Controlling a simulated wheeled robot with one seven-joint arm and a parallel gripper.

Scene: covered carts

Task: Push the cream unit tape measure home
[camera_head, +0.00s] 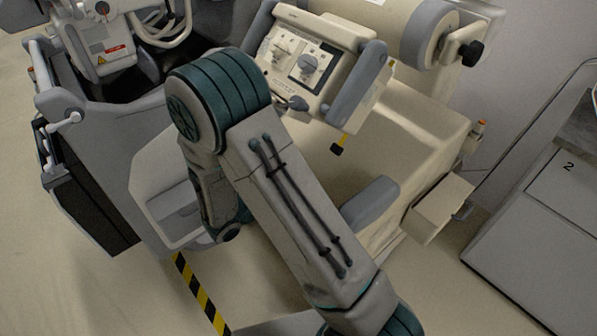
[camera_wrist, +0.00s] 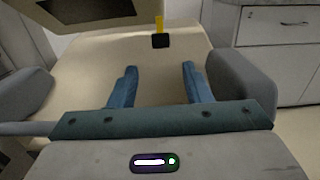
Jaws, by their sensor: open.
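The cream unit (camera_head: 400,150) stands at the upper right of the head view, with a control panel on its top. A short yellow strip with a black end, which looks like the tape measure (camera_head: 337,149), sticks out below that panel. In the wrist view the tape measure (camera_wrist: 160,40) shows its black end towards me, beyond my fingertips and roughly centred between them. My gripper (camera_wrist: 159,68) is open, with two blue fingers apart and nothing between them. It does not touch the tape measure. In the head view my arm hides the gripper.
The control panel (camera_head: 305,62) has knobs and grey side handles. A grey unit (camera_head: 110,125) stands at the left. A cream box (camera_head: 440,207) juts from the unit's lower right. Numbered cabinets (camera_head: 560,200) stand at the right. Yellow-black tape (camera_head: 200,292) marks the open floor.

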